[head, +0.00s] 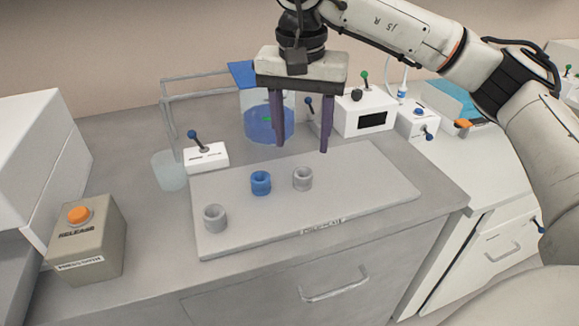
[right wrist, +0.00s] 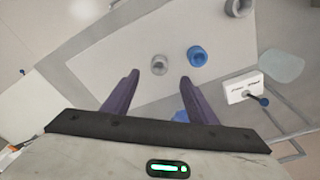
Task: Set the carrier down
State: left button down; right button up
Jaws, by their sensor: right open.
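Three small hollow cylinders stand upright on a pale grey board (head: 350,185): a grey one (head: 215,218) at the left, a blue one (head: 261,183) in the middle and another grey one (head: 303,179) at the right. I cannot tell which of them, if any, is the carrier. My right gripper (head: 302,148) points down above the board, open and empty, with the right grey cylinder below it. In the right wrist view that grey cylinder (right wrist: 159,64) shows just beyond the gap between the purple fingers (right wrist: 160,77), with the blue cylinder (right wrist: 197,56) beside it. My left gripper is not in view.
A clear tank with blue liquid (head: 262,128) stands behind the board, near my right fingers. A white lever box (head: 206,157) and a clear beaker (head: 169,170) are behind left. A beige box with an orange button (head: 88,240) stands at left. White instruments (head: 365,112) stand behind right.

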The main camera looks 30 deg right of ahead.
send_over(303, 168)
jog(key=s+a, duration=0.2)
jog(key=s, duration=0.1)
jog(key=f, duration=0.4)
jog(key=shift+w+d+f, duration=0.1)
jog(key=shift+w, duration=0.15)
jog(key=f, duration=0.2)
jog(key=w+f, duration=0.1)
jog(key=f, duration=0.1)
jog(key=shift+d, duration=0.4)
jog(key=shift+w+f, duration=0.1)
jog(key=shift+f, duration=0.45)
jog(key=c, duration=1)
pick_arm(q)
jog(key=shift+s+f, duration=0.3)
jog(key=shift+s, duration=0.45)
pick_arm(e)
jog(key=shift+c, duration=1.1)
